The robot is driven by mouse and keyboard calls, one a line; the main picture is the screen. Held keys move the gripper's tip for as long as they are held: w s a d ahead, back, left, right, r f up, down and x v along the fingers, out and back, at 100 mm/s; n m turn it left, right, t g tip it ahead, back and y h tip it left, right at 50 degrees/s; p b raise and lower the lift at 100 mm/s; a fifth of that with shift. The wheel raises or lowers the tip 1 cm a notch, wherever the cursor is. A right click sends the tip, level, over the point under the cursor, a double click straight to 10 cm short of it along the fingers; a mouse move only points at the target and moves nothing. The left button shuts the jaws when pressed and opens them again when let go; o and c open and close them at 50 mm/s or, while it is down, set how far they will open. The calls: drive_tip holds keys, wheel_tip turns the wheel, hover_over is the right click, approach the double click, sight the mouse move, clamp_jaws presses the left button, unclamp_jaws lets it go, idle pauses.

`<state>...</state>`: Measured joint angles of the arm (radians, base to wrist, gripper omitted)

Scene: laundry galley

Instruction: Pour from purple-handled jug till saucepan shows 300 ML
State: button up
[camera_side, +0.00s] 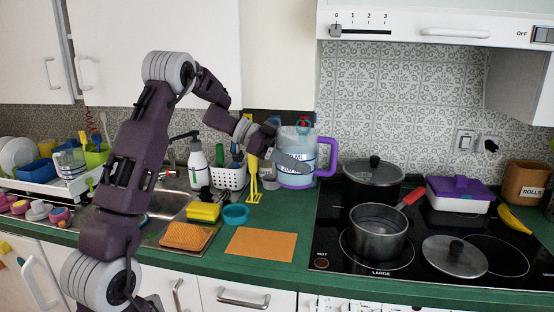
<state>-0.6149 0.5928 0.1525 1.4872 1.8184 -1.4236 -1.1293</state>
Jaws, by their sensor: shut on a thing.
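The purple-handled jug (297,158) is a clear jug with a purple base and a large purple handle on its right side. It stands upright at the back of the green counter, left of the hob. A label ending in "ML" shows on it. My gripper (272,150) is at the jug's left side, shut on it; the fingertips are partly hard to make out against it. The saucepan (379,238) is a metal pan with a red handle, sitting uncovered on the front left ring. Its contents and any level reading are too small to tell.
A lidded dark pot (372,182) stands behind the saucepan. A loose lid (455,256) lies to its right. A purple-lidded box (460,193) and a banana (514,219) are further right. An orange mat (261,244) lies on the counter. A utensil basket (228,176) stands left of the jug.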

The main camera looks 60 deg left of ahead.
drive_tip(key=w+d, duration=0.6)
drive_tip(key=d, duration=0.4)
drive_tip(key=w+d, duration=0.6)
drive_tip(key=d, duration=0.4)
drive_tip(key=shift+h, duration=0.3)
drive_tip(key=shift+w+a+f, duration=0.15)
drive_tip(key=shift+f, duration=2.1)
wheel_tip(320, 180, down, 6)
drive_tip(key=s+d+n+g+h, duration=0.1)
drive_tip(key=n, duration=0.2)
drive_tip(key=shift+s+d+f+n+h, duration=0.2)
drive_tip(key=shift+f+n+h, duration=0.1)
drive_tip(key=shift+n, duration=0.1)
